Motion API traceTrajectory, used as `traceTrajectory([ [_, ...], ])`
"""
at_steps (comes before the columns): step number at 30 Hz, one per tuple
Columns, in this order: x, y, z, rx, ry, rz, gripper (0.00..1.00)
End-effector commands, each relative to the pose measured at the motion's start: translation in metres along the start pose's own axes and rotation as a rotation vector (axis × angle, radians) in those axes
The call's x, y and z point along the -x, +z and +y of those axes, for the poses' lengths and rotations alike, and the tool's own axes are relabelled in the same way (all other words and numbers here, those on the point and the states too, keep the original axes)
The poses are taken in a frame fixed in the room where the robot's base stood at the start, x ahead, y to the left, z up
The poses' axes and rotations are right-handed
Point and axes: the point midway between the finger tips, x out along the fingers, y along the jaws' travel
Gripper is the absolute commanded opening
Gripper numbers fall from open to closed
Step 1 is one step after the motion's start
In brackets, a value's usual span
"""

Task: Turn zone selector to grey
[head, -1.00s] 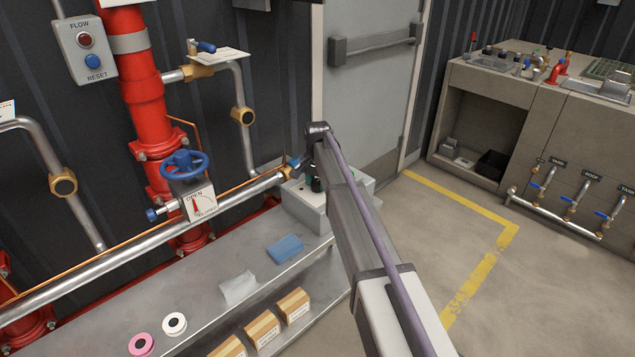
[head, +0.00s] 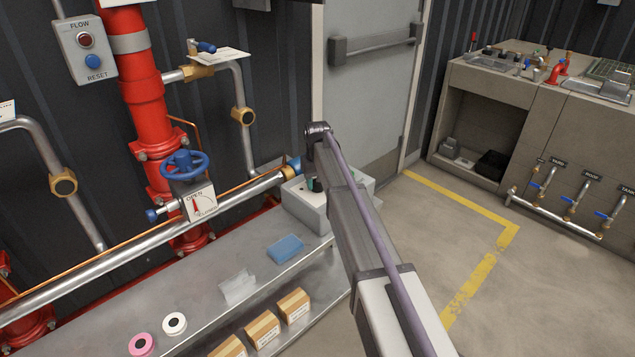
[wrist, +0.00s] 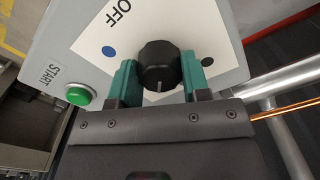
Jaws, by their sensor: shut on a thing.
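The zone selector is a black round knob (wrist: 160,66) with a pale pointer line, on a white plate (wrist: 190,22). The plate reads OFF and has a blue dot (wrist: 109,51) left of the knob and a grey dot (wrist: 208,62) right of it. In the wrist view the pointer line faces down, toward my gripper's palm. My gripper (wrist: 159,78) has its green fingers on either side of the knob and is shut on it. In the head view the grey box (head: 303,205) stands at the bench's far end; my arm hides the knob there.
A green START button (wrist: 78,95) sits on the same box, left of the plate. A silver pipe (head: 245,193) runs just behind the box. A blue cloth (head: 285,248) lies on the metal bench (head: 205,275). The floor right of my arm is clear.

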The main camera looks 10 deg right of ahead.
Motion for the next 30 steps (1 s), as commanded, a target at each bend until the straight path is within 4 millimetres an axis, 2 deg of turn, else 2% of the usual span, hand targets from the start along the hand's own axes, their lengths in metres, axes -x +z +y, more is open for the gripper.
traceTrajectory([
  [18, -0.0002, 0.0005, -0.0004, 0.544, 0.0, 0.0, 0.2],
  [30, -0.0002, 0.0006, -0.0004, 0.712, 0.0, -0.001, 0.2],
])
